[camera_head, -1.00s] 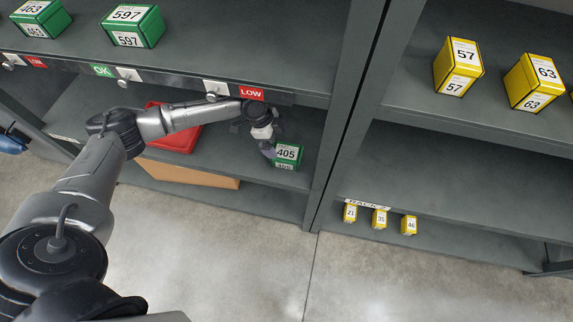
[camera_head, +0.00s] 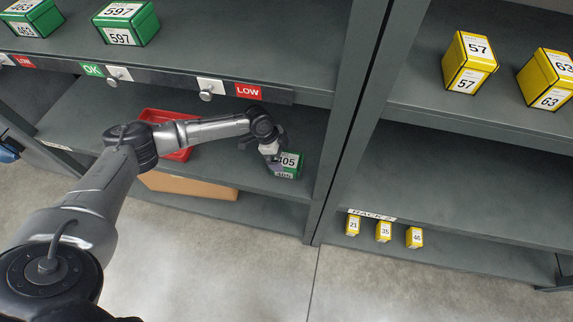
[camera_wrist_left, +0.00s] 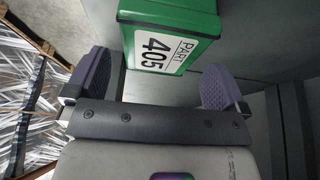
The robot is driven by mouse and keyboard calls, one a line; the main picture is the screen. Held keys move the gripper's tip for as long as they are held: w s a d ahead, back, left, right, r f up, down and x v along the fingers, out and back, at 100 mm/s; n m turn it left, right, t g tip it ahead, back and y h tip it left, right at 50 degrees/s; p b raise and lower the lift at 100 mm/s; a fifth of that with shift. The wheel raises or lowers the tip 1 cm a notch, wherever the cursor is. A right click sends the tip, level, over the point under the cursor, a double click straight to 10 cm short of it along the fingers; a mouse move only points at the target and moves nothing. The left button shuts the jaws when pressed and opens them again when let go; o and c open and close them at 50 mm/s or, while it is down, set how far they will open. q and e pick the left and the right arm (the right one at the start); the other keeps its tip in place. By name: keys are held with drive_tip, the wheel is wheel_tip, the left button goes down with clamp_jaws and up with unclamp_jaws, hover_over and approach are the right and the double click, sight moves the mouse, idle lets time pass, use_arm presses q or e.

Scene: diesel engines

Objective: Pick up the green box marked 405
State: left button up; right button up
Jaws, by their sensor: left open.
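The green box marked 405 (camera_head: 289,166) sits on the middle shelf of the left rack, near the rack's upright. In the left wrist view the green box (camera_wrist_left: 170,33) shows its white label reading "PART 405", beyond and between the two purple finger pads. My left gripper (camera_head: 274,160) is at the box's left side in the head view and covers part of its label. In the left wrist view the left gripper (camera_wrist_left: 152,88) is open, with a gap on each side of the box. My right gripper is not in view.
A red tray (camera_head: 168,140) lies on the same shelf to the left, behind my arm. A cardboard box (camera_head: 190,186) is below. Green boxes, such as the one marked 597 (camera_head: 127,23), stand on the shelf above. Yellow boxes (camera_head: 470,61) stand on the right rack.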

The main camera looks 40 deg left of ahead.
sight(284, 159)
use_arm(q)
drive_tip(key=b+x, duration=0.2)
drive_tip(key=x, duration=0.2)
drive_tip(key=shift+w+f, duration=0.1)
drive_tip(key=shift+f, duration=0.2)
drive_tip(key=shift+d+f, duration=0.1)
drive_tip(key=shift+f, duration=0.1)
drive_tip(key=shift+f, duration=0.25)
idle(0.4)
drive_tip(key=c, duration=1)
